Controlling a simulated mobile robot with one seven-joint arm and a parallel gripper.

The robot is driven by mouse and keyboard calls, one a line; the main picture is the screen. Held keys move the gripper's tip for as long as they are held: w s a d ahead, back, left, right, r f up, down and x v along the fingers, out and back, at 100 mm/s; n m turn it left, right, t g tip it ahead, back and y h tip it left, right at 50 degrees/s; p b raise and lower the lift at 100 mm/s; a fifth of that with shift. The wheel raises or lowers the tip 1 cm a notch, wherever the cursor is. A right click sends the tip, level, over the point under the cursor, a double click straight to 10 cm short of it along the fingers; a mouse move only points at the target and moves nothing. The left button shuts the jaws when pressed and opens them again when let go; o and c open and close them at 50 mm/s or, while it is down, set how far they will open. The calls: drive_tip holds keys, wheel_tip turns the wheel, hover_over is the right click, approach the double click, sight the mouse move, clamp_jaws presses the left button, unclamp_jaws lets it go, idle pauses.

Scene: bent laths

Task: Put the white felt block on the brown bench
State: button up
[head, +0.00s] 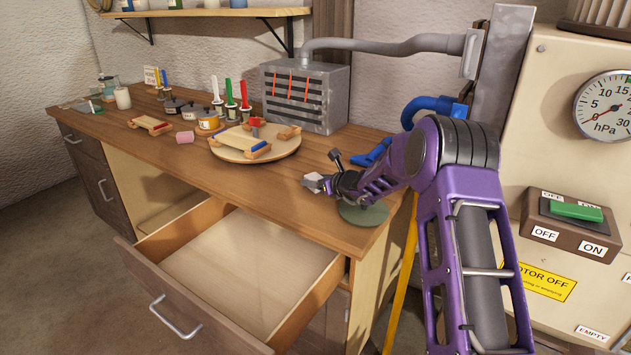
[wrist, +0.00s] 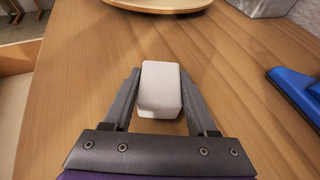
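The white felt block (head: 314,182) is at the tip of my gripper (head: 322,184), over the front right part of the brown bench (head: 290,189). In the wrist view, the block (wrist: 160,88) sits between the two dark fingers of my gripper (wrist: 160,72). The fingertips look shut on its left and right sides, with narrow gaps nearer the palm. The bench's bare wood (wrist: 90,60) lies beneath and around it. I cannot tell whether the block's underside touches the bench top.
A green round mat (head: 362,213) lies under my wrist. A round board (head: 284,148) with wooden pieces lies behind left. A grey metal box (head: 325,98) and a blue tool (wrist: 297,88) are nearby. A drawer (head: 245,265) stands open in front. The bench between board and gripper is clear.

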drive_tip(key=o, duration=0.4)
drive_tip(key=shift+r, duration=0.2)
drive_tip(key=v, duration=1.2)
drive_tip(key=shift+f+p, duration=0.1)
drive_tip(key=shift+p, duration=0.2)
